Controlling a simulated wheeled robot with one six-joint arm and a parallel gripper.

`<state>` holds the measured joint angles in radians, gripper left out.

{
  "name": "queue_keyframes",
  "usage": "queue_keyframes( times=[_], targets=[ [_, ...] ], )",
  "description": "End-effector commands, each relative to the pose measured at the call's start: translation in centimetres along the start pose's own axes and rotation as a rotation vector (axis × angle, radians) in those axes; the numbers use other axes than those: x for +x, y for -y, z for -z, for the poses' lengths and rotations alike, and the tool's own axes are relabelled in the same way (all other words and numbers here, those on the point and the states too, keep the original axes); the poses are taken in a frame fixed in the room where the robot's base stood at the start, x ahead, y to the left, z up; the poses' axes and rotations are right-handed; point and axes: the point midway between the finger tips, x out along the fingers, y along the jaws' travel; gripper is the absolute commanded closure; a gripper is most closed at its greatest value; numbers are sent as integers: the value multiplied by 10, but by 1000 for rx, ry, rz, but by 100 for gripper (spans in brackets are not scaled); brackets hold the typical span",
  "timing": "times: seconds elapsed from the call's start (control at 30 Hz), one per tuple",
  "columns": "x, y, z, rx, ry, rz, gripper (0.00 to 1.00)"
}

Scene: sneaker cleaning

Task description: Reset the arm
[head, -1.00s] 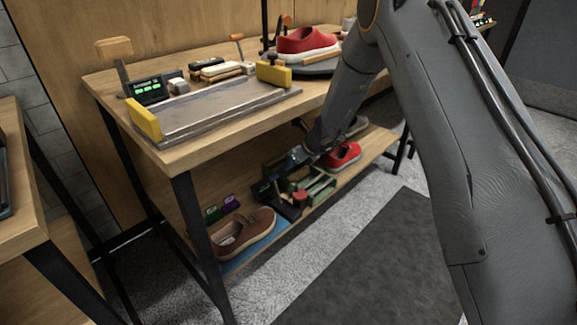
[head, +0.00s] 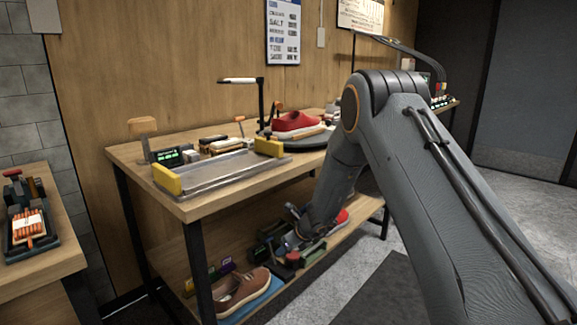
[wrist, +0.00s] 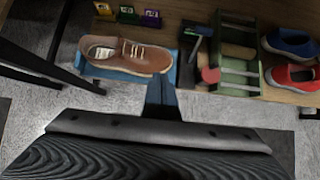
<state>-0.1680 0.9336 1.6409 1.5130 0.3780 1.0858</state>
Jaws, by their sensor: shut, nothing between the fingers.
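My gripper (wrist: 162,88) is shut and empty in the wrist view, with its dark fingertips pointing at the lower shelf. Contact cannot be told. In the head view, my arm reaches down past the front of the workbench (head: 215,205) to the lower shelf. The gripper end is hard to make out there against the dark items. The brown shoe (head: 240,288) also shows there, at the shelf's near end.
A green rack (wrist: 238,75) stands right of the gripper, with a red shoe (wrist: 293,76) and blue shoe (wrist: 290,42) beyond. A metal tray (head: 225,172), lamp (head: 245,81) and another red shoe (head: 297,121) are on the benchtop. Floor in front is open.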

Motion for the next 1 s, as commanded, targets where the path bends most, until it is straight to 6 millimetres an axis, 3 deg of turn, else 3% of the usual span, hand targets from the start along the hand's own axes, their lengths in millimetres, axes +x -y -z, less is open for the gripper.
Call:
queue_keyframes(
  times=[0.33,0.57,0.77,1.0],
  targets=[
    [-32,-31,-20,-199,0,-48,100],
    [-72,-56,-29,-408,-3,-95,100],
    [-127,-93,-33,-696,-8,-159,100],
    [-222,-157,-10,-1208,-29,-288,100]
  ],
)
